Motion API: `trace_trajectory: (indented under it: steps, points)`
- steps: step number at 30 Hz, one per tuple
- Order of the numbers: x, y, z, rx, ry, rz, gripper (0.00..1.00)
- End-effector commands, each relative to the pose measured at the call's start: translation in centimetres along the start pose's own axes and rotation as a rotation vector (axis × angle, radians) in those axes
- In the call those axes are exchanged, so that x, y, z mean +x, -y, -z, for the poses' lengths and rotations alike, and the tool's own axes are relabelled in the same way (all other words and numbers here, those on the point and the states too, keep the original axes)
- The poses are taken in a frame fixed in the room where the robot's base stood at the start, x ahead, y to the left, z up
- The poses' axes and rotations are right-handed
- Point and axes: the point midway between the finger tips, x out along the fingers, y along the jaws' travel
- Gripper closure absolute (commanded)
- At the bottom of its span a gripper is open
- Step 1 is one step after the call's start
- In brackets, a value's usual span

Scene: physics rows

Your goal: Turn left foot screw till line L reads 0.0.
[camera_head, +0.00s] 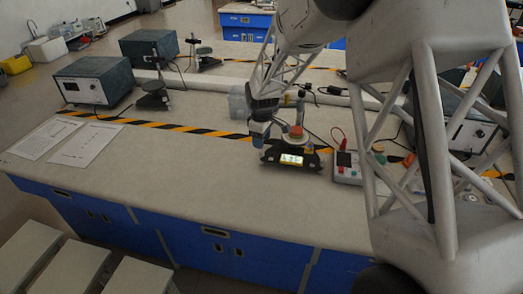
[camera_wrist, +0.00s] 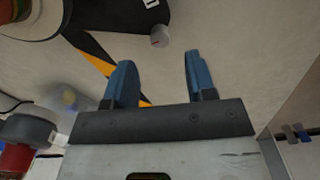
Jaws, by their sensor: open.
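A black instrument base (camera_head: 272,155) with a lit yellowish display (camera_head: 291,159) stands on the bench; its line L reading is too small to make out. A round reddish and pale part sits on top of it. In the wrist view, a corner of the black base (camera_wrist: 125,18) carries a small grey knob with a red mark (camera_wrist: 160,37), which looks like a foot screw. My gripper (camera_wrist: 158,72) is open, its two blue fingers apart with nothing between them. The knob lies beyond the fingertips, between their lines. In the head view my gripper (camera_head: 258,138) is close to the base's left end.
A grey box with a red-and-black lead (camera_head: 347,167) stands right of the instrument. A power unit (camera_head: 95,80) and paper sheets (camera_head: 85,145) lie at left. Yellow-black tape (camera_head: 190,129) crosses the bench. The bench front is clear.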

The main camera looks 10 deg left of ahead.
Motion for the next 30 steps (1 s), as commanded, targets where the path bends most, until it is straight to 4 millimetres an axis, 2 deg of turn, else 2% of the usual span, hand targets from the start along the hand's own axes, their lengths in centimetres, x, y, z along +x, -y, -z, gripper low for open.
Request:
trace_trajectory:
  steps: [6, 12, 18, 26, 30]
  points:
    - [2.8, 0.0, 0.0, 0.000, 0.001, 0.001, 0.49]
    - [4.6, 0.0, 0.0, 0.000, 0.000, 0.000, 0.49]
    - [5.4, 0.0, 0.0, 0.000, 0.000, -0.001, 0.49]
    - [5.4, 0.0, 0.0, 0.000, 0.000, 0.000, 0.49]
    - [5.4, 0.0, 0.0, 0.000, 0.000, 0.000, 0.71]
